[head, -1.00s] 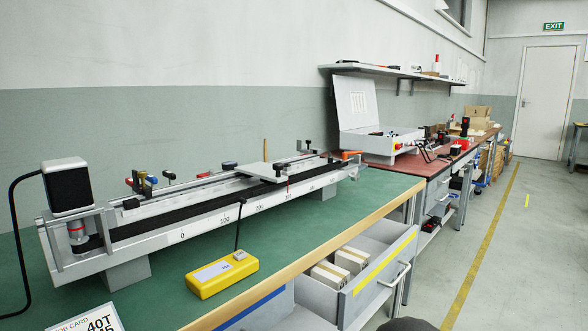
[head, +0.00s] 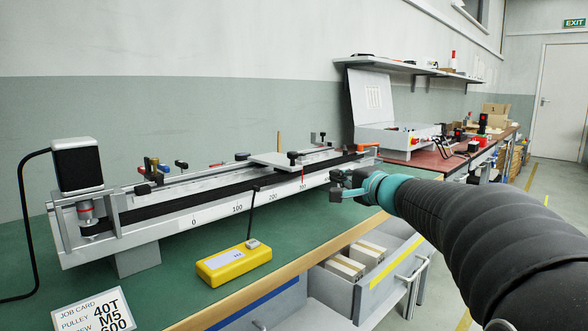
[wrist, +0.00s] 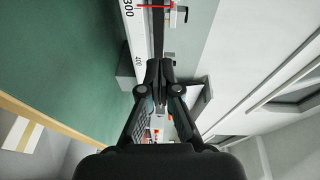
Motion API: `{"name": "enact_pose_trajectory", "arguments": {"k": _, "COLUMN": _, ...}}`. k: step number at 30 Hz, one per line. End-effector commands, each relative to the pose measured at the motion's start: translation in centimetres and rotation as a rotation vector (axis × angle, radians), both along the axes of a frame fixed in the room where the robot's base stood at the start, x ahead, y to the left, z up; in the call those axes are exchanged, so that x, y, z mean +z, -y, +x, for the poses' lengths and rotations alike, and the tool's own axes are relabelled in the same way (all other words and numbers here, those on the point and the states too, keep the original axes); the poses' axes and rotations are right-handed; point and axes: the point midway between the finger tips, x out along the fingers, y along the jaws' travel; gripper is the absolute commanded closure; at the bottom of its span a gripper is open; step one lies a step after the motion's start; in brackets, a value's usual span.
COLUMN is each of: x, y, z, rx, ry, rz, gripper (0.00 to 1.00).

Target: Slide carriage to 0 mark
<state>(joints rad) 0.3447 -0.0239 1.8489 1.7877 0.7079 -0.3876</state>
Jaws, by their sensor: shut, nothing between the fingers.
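The carriage (head: 285,159) is a pale flat plate on the long rail (head: 220,208). Its red pointer (head: 303,176) hangs over the front scale near the 300 mark. The 0 mark (head: 194,222) is near the rail's left end. My gripper (head: 338,187) is shut and empty, in front of the rail and right of the pointer. In the wrist view its closed fingertips (wrist: 160,66) overlap the black belt (wrist: 158,32), and the red pointer (wrist: 155,6) shows at the top edge. Whether the fingers touch anything cannot be told.
A motor block (head: 77,165) stands at the rail's left end. A yellow pendant (head: 234,265) and a job card (head: 93,311) lie on the green bench (head: 170,285) in front. Colored handles (head: 150,168) stick up behind the rail. An open drawer (head: 385,292) juts out below the bench.

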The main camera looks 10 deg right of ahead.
Motion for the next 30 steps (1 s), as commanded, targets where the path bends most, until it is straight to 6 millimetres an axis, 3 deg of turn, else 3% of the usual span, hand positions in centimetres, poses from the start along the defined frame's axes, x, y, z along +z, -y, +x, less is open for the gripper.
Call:
{"name": "enact_pose_trajectory", "arguments": {"k": 3, "x": 0.5, "y": 1.9, "z": 1.3, "rx": -0.041, "ry": 0.024, "rz": 0.054, "gripper": 1.0}}
{"name": "enact_pose_trajectory", "arguments": {"k": 8, "x": 0.8, "y": 2.3, "z": 2.4, "rx": -0.056, "ry": 0.035, "rz": 0.076, "gripper": 1.0}}
{"name": "enact_pose_trajectory", "arguments": {"k": 27, "x": 0.8, "y": -0.7, "z": 11.5, "rx": -0.053, "ry": 0.033, "rz": 0.074, "gripper": 1.0}}
{"name": "enact_pose_trajectory", "arguments": {"k": 30, "x": 0.9, "y": -1.8, "z": 10.3, "rx": -0.053, "ry": 0.036, "rz": 0.075, "gripper": 1.0}}
